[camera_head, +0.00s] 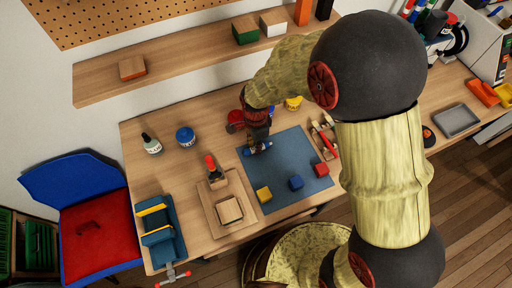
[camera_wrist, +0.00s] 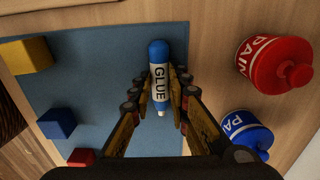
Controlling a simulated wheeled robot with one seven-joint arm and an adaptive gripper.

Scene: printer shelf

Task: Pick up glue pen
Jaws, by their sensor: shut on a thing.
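The glue pen (camera_wrist: 159,70) is a blue and white stick with the word GLUE on it. In the wrist view it lies between the fingertips of my gripper (camera_wrist: 158,102), which is shut on it. In the head view my gripper (camera_head: 255,138) points down at the upper left part of the blue mat (camera_head: 285,165). The glue pen (camera_head: 262,147) shows there as a small blue and white piece under the fingers. I cannot tell whether it touches the mat.
A red paint jar (camera_wrist: 274,65) and a blue paint jar (camera_wrist: 246,130) stand beside my gripper. A yellow cube (camera_head: 264,194), a blue cube (camera_head: 296,182) and a red cube (camera_head: 321,170) are on the mat. A wooden tray (camera_head: 230,180) and a blue vise (camera_head: 157,225) are to the left.

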